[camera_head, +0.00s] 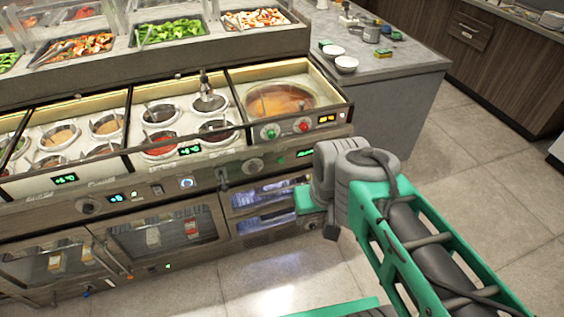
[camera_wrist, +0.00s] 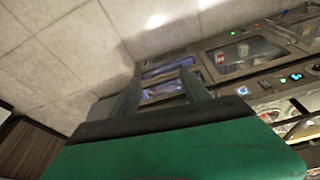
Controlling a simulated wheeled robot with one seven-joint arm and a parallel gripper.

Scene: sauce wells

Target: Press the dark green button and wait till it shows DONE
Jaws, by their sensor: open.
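The green button (camera_head: 270,132) is on the front panel below the round well of orange-brown sauce (camera_head: 280,100), at the right end of the counter. A red button (camera_head: 304,126) sits just right of it. A small amber display (camera_head: 327,118) is further right, its text too small to read. My gripper (camera_wrist: 160,82) is open and empty, its two dark fingers apart in the wrist view. In the head view its green body (camera_head: 306,198) is below the button panel, in front of the lower cabinet, apart from the button. The fingers are not clear there.
Sauce wells (camera_head: 60,135) with ladles fill the counter to the left. A blue-lit button (camera_head: 187,183) and green displays line the lower front. A grey side counter (camera_head: 385,75) with bowls stands at the right. The tiled floor (camera_head: 480,180) is open.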

